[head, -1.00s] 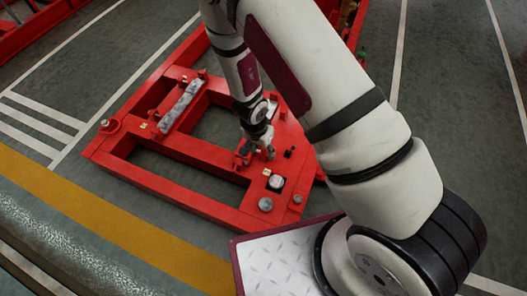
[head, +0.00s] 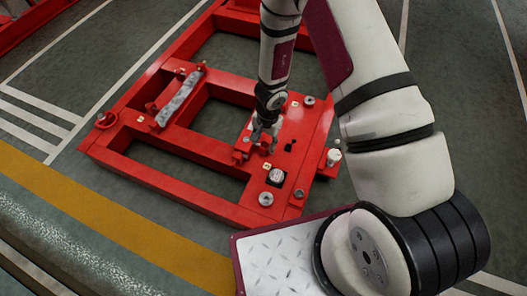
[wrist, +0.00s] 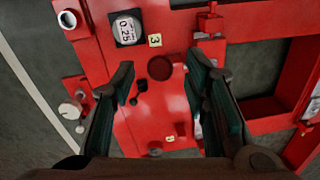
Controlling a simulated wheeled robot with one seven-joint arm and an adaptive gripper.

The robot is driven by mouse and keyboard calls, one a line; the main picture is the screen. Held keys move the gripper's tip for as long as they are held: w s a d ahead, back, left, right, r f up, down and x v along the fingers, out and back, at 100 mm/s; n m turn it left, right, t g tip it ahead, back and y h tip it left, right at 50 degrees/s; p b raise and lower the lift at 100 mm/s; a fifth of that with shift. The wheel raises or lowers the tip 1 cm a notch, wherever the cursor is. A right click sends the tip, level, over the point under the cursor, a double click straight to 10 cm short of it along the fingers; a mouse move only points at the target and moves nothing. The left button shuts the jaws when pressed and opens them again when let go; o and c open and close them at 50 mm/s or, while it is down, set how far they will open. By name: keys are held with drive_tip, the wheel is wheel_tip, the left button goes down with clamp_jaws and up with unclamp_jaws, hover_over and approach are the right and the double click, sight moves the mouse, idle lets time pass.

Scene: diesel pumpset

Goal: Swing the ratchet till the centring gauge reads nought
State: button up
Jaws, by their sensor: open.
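The centring gauge (wrist: 126,28) is a round white dial in a black square mount at the top of the wrist view and reads 0.25. It also shows in the head view (head: 276,177) on the red frame's near right plate. My gripper (wrist: 161,65) is open, its two dark fingers apart above the red plate. A round dark red knob (wrist: 160,68) shows between the fingertips, and a small black lever (wrist: 139,91) lies by the left finger; contact is unclear. In the head view my gripper (head: 263,135) is low over the plate. I cannot tell which part is the ratchet.
The red frame (head: 178,178) has open rectangular gaps. A grey bar (head: 180,97) lies across its left part. A white knob (head: 333,157) stands at the plate's right edge and a silver round fitting (head: 265,199) near the front. Clear floor (head: 45,85) lies left.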

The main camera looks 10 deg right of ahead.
drive_tip(key=shift+w+a+f+b, duration=0.1)
drive_tip(key=shift+f+b, duration=0.95)
drive_tip(key=shift+f, duration=0.5)
drive_tip(key=shift+w+a+f+b, duration=0.1)
drive_tip(key=shift+f+b, duration=0.95)
drive_tip(key=shift+f, duration=0.45)
clamp_jaws()
